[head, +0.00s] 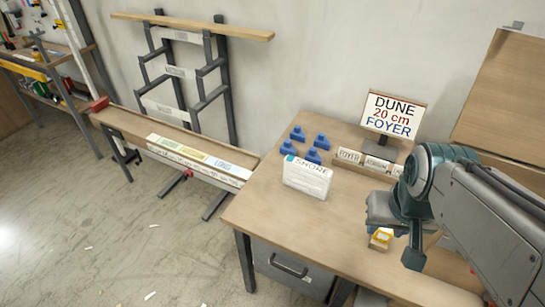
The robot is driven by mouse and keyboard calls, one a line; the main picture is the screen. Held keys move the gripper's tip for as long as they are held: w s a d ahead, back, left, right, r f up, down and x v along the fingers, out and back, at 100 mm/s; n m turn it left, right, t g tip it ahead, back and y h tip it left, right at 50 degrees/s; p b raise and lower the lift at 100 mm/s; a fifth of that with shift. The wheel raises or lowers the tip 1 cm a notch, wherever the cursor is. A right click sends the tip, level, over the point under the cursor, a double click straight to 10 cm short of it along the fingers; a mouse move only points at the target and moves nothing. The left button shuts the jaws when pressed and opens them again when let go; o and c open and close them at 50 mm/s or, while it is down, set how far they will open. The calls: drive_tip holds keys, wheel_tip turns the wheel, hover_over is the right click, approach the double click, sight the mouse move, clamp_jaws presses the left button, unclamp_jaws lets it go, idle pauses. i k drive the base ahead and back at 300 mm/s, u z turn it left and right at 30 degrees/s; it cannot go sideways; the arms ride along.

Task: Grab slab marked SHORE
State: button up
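A white slab marked SHORE (306,179) stands on the wooden workbench, near its left edge and in front of several blue blocks. Its lettering faces up along its top part, and a small teal patch shows at its upper left corner. My gripper (393,230) is to the right of the slab, low over the front right part of the bench, and apart from it. The arm and wrist partly hide the fingers, so I cannot tell how wide they are. Nothing shows clearly between them.
Several blue blocks (312,156) sit behind the slab. A sign reading DUNE 20 cm FOYER (391,116) stands at the back, by a rack of labelled pieces (349,156).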

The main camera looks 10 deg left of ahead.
sight(309, 178)
drive_tip(key=u, duration=0.4)
drive_tip(key=k, duration=1.3)
drive_tip(key=u, duration=0.7)
drive_tip(key=i, duration=1.15)
drive_tip(key=z, duration=0.55)
drive_tip(key=i, duration=0.45)
drive_tip(key=z, duration=0.5)
